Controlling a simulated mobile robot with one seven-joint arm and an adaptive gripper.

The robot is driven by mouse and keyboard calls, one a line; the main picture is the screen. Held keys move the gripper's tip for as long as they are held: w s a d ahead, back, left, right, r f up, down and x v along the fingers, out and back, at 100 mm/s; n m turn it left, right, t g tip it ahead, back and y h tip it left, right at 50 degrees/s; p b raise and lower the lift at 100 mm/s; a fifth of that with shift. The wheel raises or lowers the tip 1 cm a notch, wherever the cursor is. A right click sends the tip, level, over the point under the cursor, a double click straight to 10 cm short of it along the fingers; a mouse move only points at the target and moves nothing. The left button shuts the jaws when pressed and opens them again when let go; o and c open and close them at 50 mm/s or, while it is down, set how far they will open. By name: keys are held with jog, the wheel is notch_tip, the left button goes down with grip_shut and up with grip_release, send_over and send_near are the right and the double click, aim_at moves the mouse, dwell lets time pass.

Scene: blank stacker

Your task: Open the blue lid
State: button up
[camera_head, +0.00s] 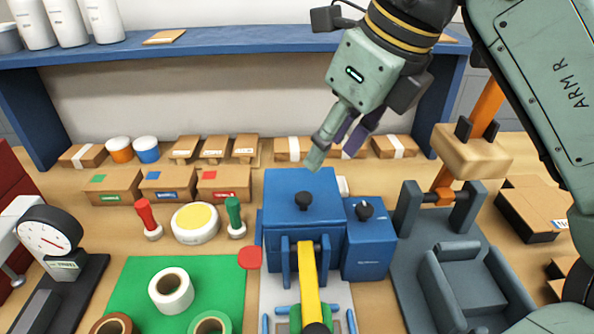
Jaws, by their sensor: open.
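One finger partly hides the other. The gap between the fingertips and the lid is hard to judge from this view.
A smaller blue box (368,248) with a black knob stands right of the lid. A yellow lever (309,285) rises in front. A grey press (462,285) stands at right. Stamps, tape rolls and a green mat (130,285) lie left; cartons line the back.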

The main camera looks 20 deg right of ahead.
aim_at(304, 196)
jog(key=p+x, duration=0.2)
jog(key=x, duration=0.8)
jog(key=shift+a+f, duration=0.1)
grip_shut()
dwell(0.6)
